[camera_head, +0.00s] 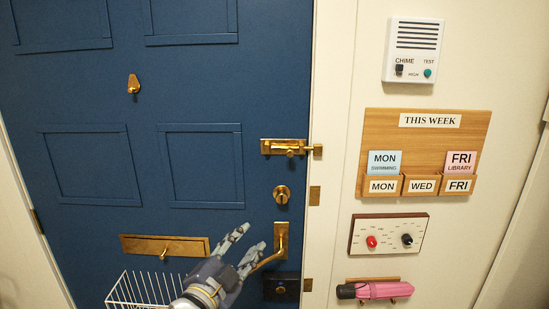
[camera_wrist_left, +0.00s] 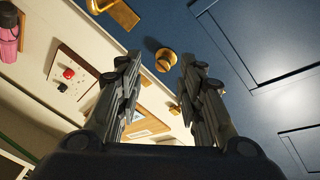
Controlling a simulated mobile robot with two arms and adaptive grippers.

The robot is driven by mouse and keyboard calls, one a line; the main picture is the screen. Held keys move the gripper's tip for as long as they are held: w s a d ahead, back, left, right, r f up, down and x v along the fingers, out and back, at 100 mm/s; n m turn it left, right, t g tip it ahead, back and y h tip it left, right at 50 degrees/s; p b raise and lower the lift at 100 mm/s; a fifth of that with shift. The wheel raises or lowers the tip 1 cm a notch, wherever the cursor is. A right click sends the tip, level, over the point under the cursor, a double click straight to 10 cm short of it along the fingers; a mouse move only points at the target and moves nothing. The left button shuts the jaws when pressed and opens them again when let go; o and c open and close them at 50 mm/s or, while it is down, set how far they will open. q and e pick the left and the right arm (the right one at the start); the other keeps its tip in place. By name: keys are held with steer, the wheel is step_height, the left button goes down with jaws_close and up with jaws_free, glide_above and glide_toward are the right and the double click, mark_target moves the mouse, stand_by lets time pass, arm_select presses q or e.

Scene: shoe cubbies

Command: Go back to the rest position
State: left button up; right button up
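My left gripper (camera_head: 253,236) is in front of the blue door, low and just left of the brass lever handle (camera_head: 281,240). Its two fingers are apart with nothing between them that I can see. In the left wrist view the open fingers (camera_wrist_left: 160,62) point toward the door, with the round brass lock (camera_wrist_left: 166,60) showing beyond the gap. The handle (camera_wrist_left: 122,14) shows at the top of that view, apart from the fingers there. In the head view I cannot tell whether a finger touches the lever. My right gripper is in neither view.
A white wire basket (camera_head: 135,290) hangs below the brass mail slot (camera_head: 163,245), left of my left gripper. Right of the door are a knob panel (camera_head: 388,234), a wooden week board (camera_head: 428,125) and a pink umbrella (camera_head: 375,290) on its holder.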

arm_select(q)
steer(key=s+a+f+n+g+y, duration=0.35)
steer(key=s+f, duration=0.35)
steer(key=f, duration=0.3)
steer(key=s+a+f+n+g+y, duration=0.2)
steer(key=s+a+f+n+g, duration=0.15)
steer(key=s+f, duration=0.5)
steer(key=s+a+f+n+g+y, duration=0.1)
steer(key=s+a+f+n+g, duration=0.3)
steer(key=s, duration=0.5)
steer(key=s+a+f+n+g, duration=0.1)
steer(key=s+a+f+g, duration=0.15)
steer(key=s+f, duration=0.6)
step_height(320, 180, down, 25)
steer(key=s, duration=0.2)
steer(key=s+a+f+g, duration=0.2)
steer(key=s+a+f, duration=0.1)
steer(key=s+f, duration=1.2)
steer(key=shift+s+f, duration=0.15)
steer(key=shift+s, duration=0.85)
